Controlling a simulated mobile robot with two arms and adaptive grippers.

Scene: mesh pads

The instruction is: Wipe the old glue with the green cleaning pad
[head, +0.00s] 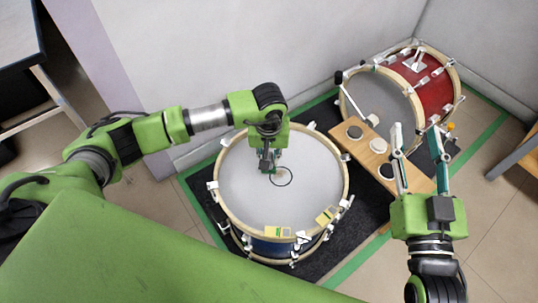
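My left gripper (267,165) points down over the pale drum head (245,200) of the near drum, close to its surface. My own wrist covers most of it from above, so its fingers and anything between them are unclear. A small greenish patch shows by its tips, but I cannot tell whether it is the green cleaning pad. A thin dark ring (288,184) marks the drum head just right of these tips, with a faint brownish spot inside that may be the old glue. My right gripper (416,130) is open, its two teal fingers wide apart and seemingly empty.
Two small yellow pieces (277,232) lie at the near drum's front rim. A wooden board (356,138) with white round pieces stands between the drums. A red drum (425,78) is at the back right by the wall. Metal lugs ring the near drum.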

